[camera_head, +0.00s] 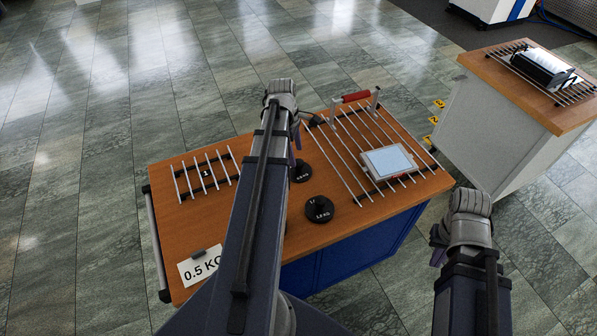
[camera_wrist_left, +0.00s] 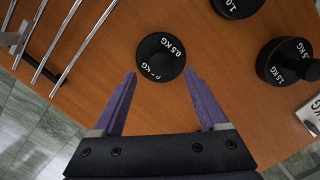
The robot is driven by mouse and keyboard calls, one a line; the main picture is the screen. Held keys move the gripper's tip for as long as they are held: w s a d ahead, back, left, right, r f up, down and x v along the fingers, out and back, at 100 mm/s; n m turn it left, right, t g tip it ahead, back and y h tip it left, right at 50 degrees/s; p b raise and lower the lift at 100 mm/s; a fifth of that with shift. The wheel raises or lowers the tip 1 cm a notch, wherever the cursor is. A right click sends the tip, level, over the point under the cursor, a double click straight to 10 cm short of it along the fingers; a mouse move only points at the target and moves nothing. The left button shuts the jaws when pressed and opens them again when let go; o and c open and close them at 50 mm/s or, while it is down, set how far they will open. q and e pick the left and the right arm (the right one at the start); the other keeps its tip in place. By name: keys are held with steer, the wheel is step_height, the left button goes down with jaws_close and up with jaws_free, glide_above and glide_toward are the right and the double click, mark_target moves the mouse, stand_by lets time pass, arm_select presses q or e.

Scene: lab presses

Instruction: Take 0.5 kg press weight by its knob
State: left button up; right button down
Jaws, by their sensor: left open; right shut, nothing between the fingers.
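The 0.5 kg press weight (camera_wrist_left: 160,57) is a black disc with a raised round knob and white lettering. It stands on the wooden table top. In the head view a black weight beside my left arm (camera_head: 302,173), partly covered by it, appears to be the same one. My left gripper (camera_wrist_left: 160,73) is open, with its purple fingers above the table on either side of the weight's near edge in the wrist view, not closed on the knob. In the head view it also shows (camera_head: 297,142). My right gripper (camera_head: 438,256) is shut and empty, off the table's right side.
A 1.0 kg weight (camera_wrist_left: 238,4) and a 1.5 kg weight (camera_wrist_left: 283,62) stand close by. A barred rack (camera_head: 345,150) with a red handle (camera_head: 355,97) and a display unit (camera_head: 388,161) lies to the right. A smaller rack (camera_head: 207,174) and a 0.5 KG card (camera_head: 199,267) are left.

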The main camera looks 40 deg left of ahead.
mark_target(298, 162)
arm_select(q)
steer(key=shift+w+d+f+b, duration=0.1)
steer(key=shift+d+f+b, duration=0.05)
steer(key=shift+f+b, duration=0.7)
steer(key=shift+d+f+b, duration=0.2)
steer(key=shift+f+b, duration=0.6)
steer(key=shift+f, duration=0.1)
steer(key=shift+w+d+f+b, duration=0.1)
steer(key=shift+d+f+b, duration=0.05)
steer(key=shift+f+b, duration=0.7)
steer(key=shift+r, duration=0.1)
steer(key=shift+c, duration=0.3)
jaws_close()
